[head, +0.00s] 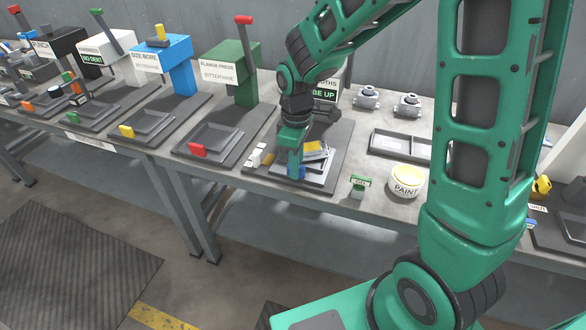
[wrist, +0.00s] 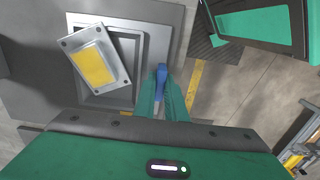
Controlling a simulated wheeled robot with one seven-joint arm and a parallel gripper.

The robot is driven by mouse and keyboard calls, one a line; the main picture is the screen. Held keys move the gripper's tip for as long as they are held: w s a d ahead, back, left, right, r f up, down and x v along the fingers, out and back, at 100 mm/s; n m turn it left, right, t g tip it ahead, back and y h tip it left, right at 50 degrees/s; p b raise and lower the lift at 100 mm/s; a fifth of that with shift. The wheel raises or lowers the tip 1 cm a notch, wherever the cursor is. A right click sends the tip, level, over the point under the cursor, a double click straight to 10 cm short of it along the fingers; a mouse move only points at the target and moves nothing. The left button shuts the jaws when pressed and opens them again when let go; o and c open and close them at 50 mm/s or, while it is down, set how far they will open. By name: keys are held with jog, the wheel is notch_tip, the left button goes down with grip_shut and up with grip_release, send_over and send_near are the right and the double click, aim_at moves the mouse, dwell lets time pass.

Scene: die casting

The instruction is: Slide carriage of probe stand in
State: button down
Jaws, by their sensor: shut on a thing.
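The probe stand stands on the bench in the head view, its sign "BE UP" (head: 325,94) partly hidden by my arm. Its carriage is a grey square tray with a blue handle (head: 295,170) at the front edge. The handle also shows in the wrist view (wrist: 161,74), to the right of the tray (wrist: 158,50). A grey block with a yellow top (head: 312,148) lies askew on the tray; it shows clearly in the wrist view (wrist: 95,64). My gripper (head: 292,158) points down with its green fingers shut on the blue handle. Its fingers also show in the wrist view (wrist: 161,95).
A green press (head: 246,80) and a blue size bore station (head: 182,75) stand to the left. A paint can (head: 405,181), a small green sign (head: 360,183) and a dark tray (head: 385,151) are to the right. Two grey castings (head: 367,97) lie behind. Floor in front is open.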

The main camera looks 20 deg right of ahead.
aim_at(305, 149)
jog(key=w+d, duration=0.1)
jog(key=w, duration=0.1)
jog(key=w+d, duration=0.4)
jog(key=shift+w+d, duration=0.1)
jog(key=shift+w, duration=0.25)
jog(key=c, duration=2.1)
grip_release()
jog(key=shift+r, duration=0.1)
notch_tip(305, 149, up, 11)
jog(key=shift+f, duration=0.2)
